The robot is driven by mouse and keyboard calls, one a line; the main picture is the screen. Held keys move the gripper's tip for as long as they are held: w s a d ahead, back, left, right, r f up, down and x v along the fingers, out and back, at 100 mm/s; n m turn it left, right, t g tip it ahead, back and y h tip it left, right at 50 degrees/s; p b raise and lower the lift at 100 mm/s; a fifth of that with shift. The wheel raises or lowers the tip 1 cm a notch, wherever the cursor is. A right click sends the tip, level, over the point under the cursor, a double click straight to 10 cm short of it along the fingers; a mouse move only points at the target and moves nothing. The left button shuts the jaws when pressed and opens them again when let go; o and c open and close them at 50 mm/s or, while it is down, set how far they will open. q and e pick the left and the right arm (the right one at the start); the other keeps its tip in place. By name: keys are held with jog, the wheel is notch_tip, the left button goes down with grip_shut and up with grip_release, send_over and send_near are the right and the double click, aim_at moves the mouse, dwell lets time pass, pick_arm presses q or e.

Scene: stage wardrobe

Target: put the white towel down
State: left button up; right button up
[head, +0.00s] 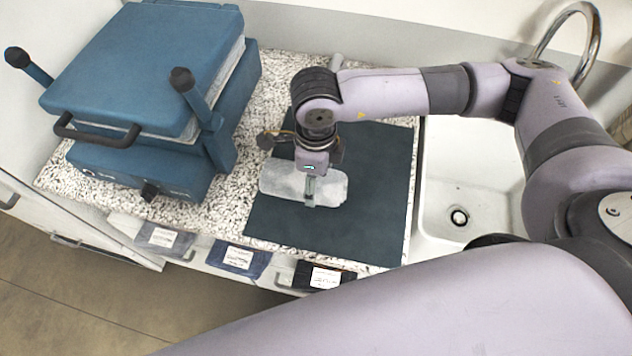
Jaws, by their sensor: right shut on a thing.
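The white towel (330,187) is a folded or rolled, greyish-white oblong. It lies over the left part of a dark green-blue mat (375,160) on the speckled counter. My right gripper (310,199) points down onto the towel's middle and is shut on it. I cannot tell whether the towel touches the mat or is held just above it. My left gripper is not in view.
A blue press (140,70) with a black handle and two knobbed arms stands on the counter (275,85) to the left. A white sink (470,160) with a curved tap (590,45) is to the right. Labelled dark pieces (240,257) hang along the counter's front. The mat's front and right are bare.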

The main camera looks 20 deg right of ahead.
notch_tip(320, 180, down, 3)
jog(key=shift+r+p, duration=0.1)
jog(key=shift+p, duration=0.2)
jog(key=shift+f, duration=0.45)
jog(key=shift+f+b, duration=0.2)
jog(key=shift+b, duration=0.1)
jog(key=o, duration=1.2)
jog(key=shift+r, duration=0.1)
jog(key=shift+c, duration=0.2)
pick_arm(q)
jog(key=shift+s+a+r, duration=0.1)
jog(key=shift+s, duration=0.75)
pick_arm(e)
jog(key=shift+r, duration=0.35)
pick_arm(q)
notch_tip(320, 180, down, 2)
jog(key=shift+b, duration=0.9)
pick_arm(e)
notch_tip(320, 180, up, 12)
jog(key=shift+f, duration=0.2)
